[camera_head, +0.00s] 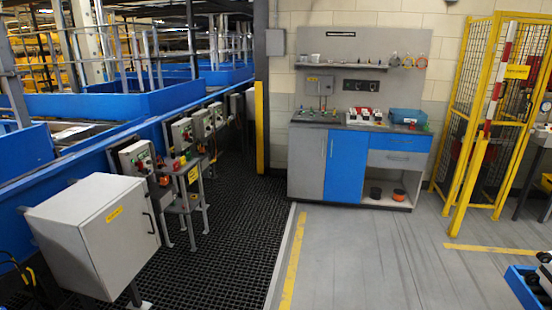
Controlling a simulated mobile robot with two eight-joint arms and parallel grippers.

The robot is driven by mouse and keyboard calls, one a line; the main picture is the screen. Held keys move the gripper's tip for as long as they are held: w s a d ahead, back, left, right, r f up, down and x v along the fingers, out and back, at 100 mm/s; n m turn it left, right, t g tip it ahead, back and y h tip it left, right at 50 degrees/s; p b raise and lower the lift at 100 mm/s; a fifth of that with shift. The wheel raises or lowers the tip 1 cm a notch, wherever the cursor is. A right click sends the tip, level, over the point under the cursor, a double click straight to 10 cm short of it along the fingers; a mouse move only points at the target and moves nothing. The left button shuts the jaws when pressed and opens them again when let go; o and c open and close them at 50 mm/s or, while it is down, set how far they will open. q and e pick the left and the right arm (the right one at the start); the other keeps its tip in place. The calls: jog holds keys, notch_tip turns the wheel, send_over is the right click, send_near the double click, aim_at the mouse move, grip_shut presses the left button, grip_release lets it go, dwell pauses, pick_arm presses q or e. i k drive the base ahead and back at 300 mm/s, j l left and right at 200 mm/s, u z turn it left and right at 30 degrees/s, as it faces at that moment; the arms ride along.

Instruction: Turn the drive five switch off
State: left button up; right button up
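Several grey switch boxes with small coloured knobs line the blue conveyor side at left. The nearest switch box (137,158) shows red and green controls, and a second switch box (182,134) sits behind it. More follow farther back, including a third box (202,124). Their labels are too small to read, so I cannot tell which is drive five or how its switch is set. Neither of my grippers can be made out in this view.
A large grey cabinet (98,232) stands in front of the nearest boxes. A small metal stand (187,202) is beside them. Black grating (232,220) runs alongside. A blue and grey workbench (347,165) stands at the back, a yellow cage (497,110) at right. The middle floor is clear.

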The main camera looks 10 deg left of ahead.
aim_at(144, 171)
jog(key=i+u, duration=0.15)
jog(key=i, duration=0.35)
jog(key=i+l+u, duration=0.15)
jog(key=i, duration=0.35)
jog(key=i+l+u, duration=0.2)
jog(key=i, duration=0.25)
jog(key=i+l+u, duration=0.8)
jog(key=i, duration=0.15)
